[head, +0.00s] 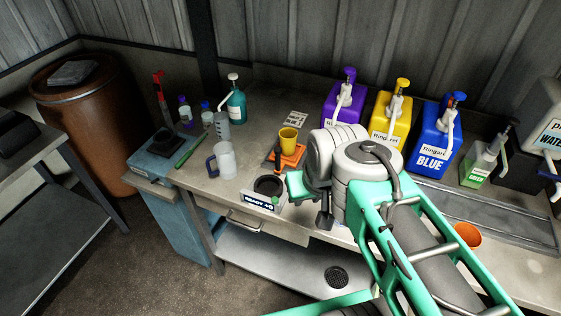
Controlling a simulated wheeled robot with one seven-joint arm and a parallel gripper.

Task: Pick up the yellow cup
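The yellow cup (288,140) stands upright on an orange base (291,157) on the metal workbench (222,193), left of my arm's wrist. My gripper (324,219) shows only as a small dark part below the pale wrist joints, in front of and to the right of the cup. Its fingers are largely hidden by my own arm, so I cannot tell whether it is open or shut. No contact with the cup is visible.
A dark round device labelled READY (266,190) sits in front of the cup. A clear jug (224,160) stands to its left. Purple (343,105), yellow (391,117) and blue (432,139) pump dispensers line the back. An orange cup (467,235) is at right.

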